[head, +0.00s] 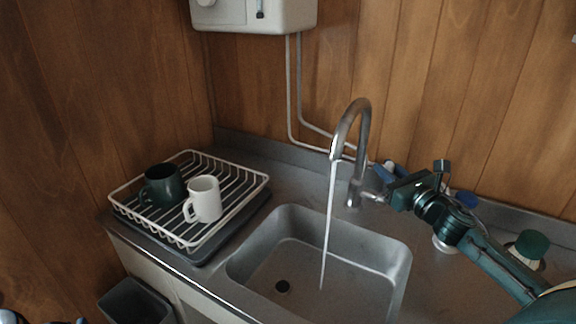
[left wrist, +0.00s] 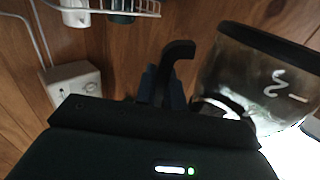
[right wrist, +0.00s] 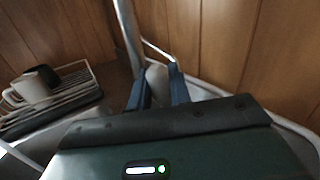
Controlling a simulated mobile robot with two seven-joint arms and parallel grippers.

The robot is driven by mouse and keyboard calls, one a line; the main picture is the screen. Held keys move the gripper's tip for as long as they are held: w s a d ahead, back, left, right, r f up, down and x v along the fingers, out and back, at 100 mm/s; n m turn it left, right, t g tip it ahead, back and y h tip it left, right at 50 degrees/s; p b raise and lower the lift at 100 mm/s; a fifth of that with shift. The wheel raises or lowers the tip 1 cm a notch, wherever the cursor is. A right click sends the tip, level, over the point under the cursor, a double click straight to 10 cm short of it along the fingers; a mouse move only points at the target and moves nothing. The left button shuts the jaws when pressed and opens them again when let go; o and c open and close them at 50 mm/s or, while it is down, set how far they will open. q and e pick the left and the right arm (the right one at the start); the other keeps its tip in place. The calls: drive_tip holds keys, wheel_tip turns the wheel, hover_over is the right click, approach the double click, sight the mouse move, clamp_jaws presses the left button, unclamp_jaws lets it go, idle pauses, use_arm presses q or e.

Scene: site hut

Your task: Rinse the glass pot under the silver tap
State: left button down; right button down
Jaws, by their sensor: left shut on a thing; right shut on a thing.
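The silver tap (head: 362,125) stands behind the sink (head: 398,262) in the head view. A thin stream of water (head: 328,225) runs from its spout into the basin. My right gripper (head: 384,178) is at the tap's side and shut on its lever; its blue fingers (right wrist: 158,88) flank the lever in the right wrist view. The glass pot (left wrist: 245,75), clear with a dark rim, shows only in the left wrist view. My left gripper (left wrist: 163,85) is shut on its black handle (left wrist: 176,52). The pot is outside the head view, away from the stream.
A white wire rack (head: 124,208) with a dark green mug (head: 163,184) and a white mug (head: 205,198) stands left of the sink. A white wall heater (head: 254,14) hangs above. A green-capped container (head: 531,245) stands at right. A dark bin (head: 135,302) is below the counter.

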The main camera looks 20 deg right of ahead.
drive_tip(key=shift+s+a, duration=0.1)
drive_tip(key=c, duration=1.3)
unclamp_jaws()
drive_tip(key=shift+s, duration=0.1)
drive_tip(key=s, duration=1.1)
drive_tip(key=shift+s+d+f+b, duration=0.3)
drive_tip(key=shift+s+f+b, duration=0.1)
drive_tip(key=shift+f+b, duration=0.05)
